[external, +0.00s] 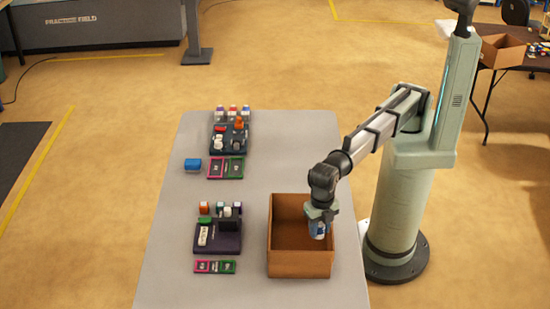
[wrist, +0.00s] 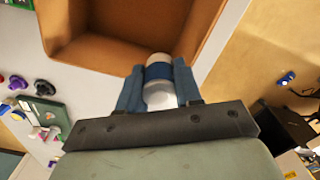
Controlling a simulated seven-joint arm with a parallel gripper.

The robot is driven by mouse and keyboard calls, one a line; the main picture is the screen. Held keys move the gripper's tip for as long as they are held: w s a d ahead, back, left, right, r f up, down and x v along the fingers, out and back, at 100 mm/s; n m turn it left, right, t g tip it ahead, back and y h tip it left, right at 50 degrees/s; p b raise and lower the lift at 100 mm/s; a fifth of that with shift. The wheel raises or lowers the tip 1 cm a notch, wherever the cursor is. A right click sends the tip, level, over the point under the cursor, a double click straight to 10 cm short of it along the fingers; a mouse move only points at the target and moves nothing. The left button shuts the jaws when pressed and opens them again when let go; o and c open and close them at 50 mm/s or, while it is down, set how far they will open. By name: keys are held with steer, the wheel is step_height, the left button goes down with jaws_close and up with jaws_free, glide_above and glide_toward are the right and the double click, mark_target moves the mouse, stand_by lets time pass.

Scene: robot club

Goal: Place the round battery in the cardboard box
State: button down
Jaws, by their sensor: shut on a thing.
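My gripper (external: 320,214) is over the right part of the open cardboard box (external: 301,263). It is shut on the round battery (external: 319,230), a white and blue cylinder. In the wrist view the battery (wrist: 158,72) sits between the two blue-grey fingers of my gripper (wrist: 155,85), with the cardboard box (wrist: 195,45) beyond it. In the external view the battery shows against the inside of the box near its right wall. I cannot tell how far it is from the box floor.
The grey table (external: 185,280) holds a dark tray of small parts (external: 217,240) left of the box. The table behind the box is clear.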

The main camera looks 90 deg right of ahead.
steer(key=w+d, duration=0.4)
steer(key=w, duration=0.1)
steer(key=shift+w+a+f, duration=0.1)
steer(key=shift+a+f, duration=0.05)
steer(key=shift+f, duration=3.6)
steer(key=shift+w+a+f, duration=0.1)
steer(key=shift+f, duration=3.65)
steer(key=shift+f, duration=0.1)
steer(key=c, duration=0.8)
jaws_free()
steer(key=shift+o, duration=0.2)
step_height(320, 180, up, 12)
